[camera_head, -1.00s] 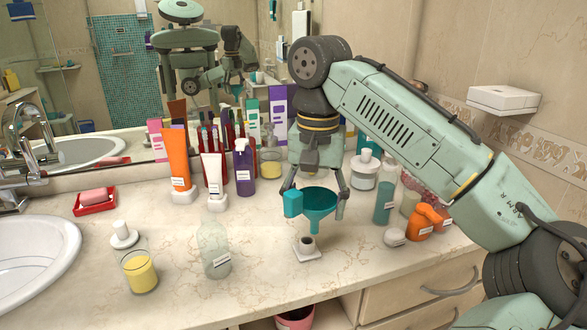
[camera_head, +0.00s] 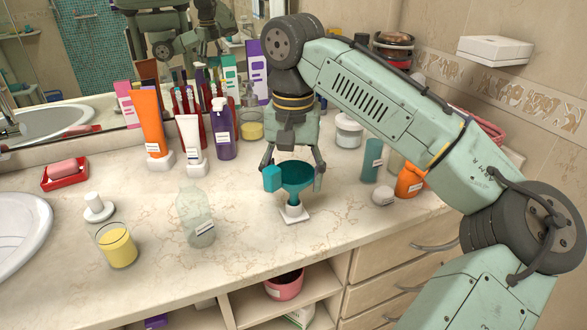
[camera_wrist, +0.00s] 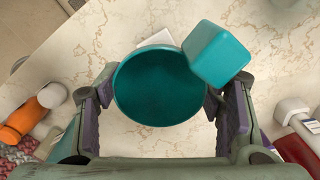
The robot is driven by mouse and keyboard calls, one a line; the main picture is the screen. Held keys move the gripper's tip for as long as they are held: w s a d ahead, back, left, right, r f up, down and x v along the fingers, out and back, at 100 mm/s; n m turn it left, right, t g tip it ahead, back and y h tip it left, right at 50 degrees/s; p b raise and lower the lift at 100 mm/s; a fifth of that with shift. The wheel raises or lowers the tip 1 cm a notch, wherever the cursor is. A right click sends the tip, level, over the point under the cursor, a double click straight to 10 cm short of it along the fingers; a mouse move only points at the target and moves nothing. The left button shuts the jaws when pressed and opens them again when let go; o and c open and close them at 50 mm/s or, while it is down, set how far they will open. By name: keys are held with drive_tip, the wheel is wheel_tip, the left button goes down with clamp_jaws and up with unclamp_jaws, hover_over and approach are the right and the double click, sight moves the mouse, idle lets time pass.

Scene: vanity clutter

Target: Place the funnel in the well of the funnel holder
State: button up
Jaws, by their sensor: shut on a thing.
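The teal funnel (camera_head: 298,178) is upright between the fingers of my gripper (camera_head: 292,182), with a square teal block on its left side. In the wrist view the funnel (camera_wrist: 155,92) has its round mouth facing up, with the fingers (camera_wrist: 160,100) at either side of the rim. The white funnel holder (camera_head: 294,219) stands on the counter directly beneath. The spout comes down to the holder's middle; I cannot tell how far it is inside the well. In the wrist view the funnel hides most of the holder (camera_wrist: 158,39).
A clear bottle (camera_head: 196,218) stands left of the holder, and a yellow candle glass (camera_head: 117,246) farther left. The counter's front edge is close.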

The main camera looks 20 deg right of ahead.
sight(293, 175)
drive_tip(key=shift+f, duration=0.6)
drive_tip(key=shift+f+b, duration=0.45)
drive_tip(key=shift+f, duration=0.15)
drive_tip(key=o, duration=1.3)
wheel_tip(293, 175, up, 8)
drive_tip(key=shift+f, duration=0.25)
